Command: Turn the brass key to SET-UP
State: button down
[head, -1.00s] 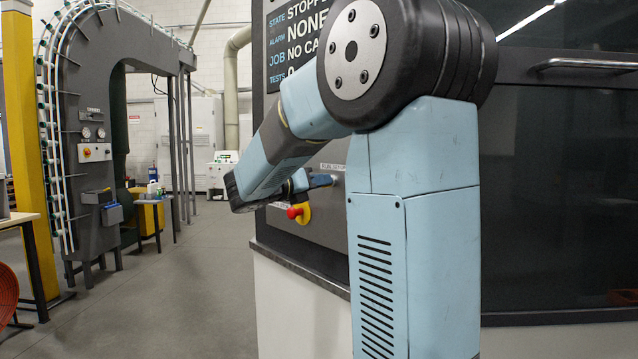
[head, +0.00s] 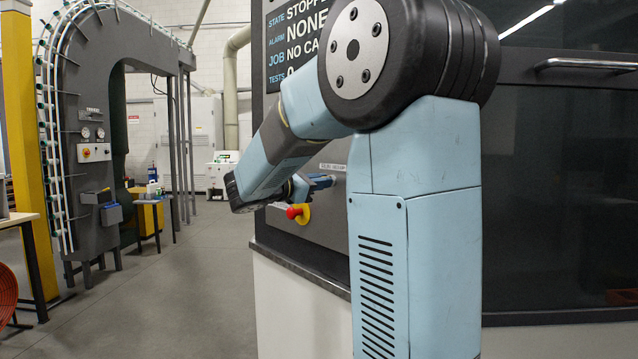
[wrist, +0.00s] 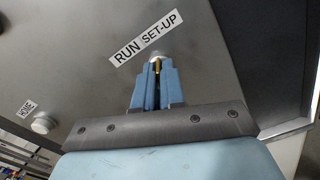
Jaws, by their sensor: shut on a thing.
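The brass key (wrist: 157,67) shows in the wrist view as a thin gold strip between my fingertips, in front of a pale round lock on the grey panel. My gripper (wrist: 156,76) has its two blue fingers closed on the key. The label RUN SET-UP (wrist: 146,36) is just above the lock and looks tilted in the wrist view. Most of the key is hidden by the fingers, so I cannot tell which word it points to. In the head view my gripper (head: 322,182) is at the machine's panel, and the key is not discernible.
A red emergency stop button (head: 296,212) on a yellow base is just below my gripper. A pale HOME button (wrist: 43,123) is at the left in the wrist view. The status screen (head: 296,40) is above, partly hidden by my arm. Open floor is at the left.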

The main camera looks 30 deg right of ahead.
jog(key=shift+m, duration=0.5)
jog(key=shift+f, duration=0.1)
jog(key=c, duration=1.3)
grip_release()
jog(key=shift+w, duration=0.1)
jog(key=s+a, duration=0.1)
jog(key=a, duration=0.8)
jog(key=s+a, duration=0.1)
jog(key=a, duration=0.3)
jog(key=shift+s+a, duration=0.3)
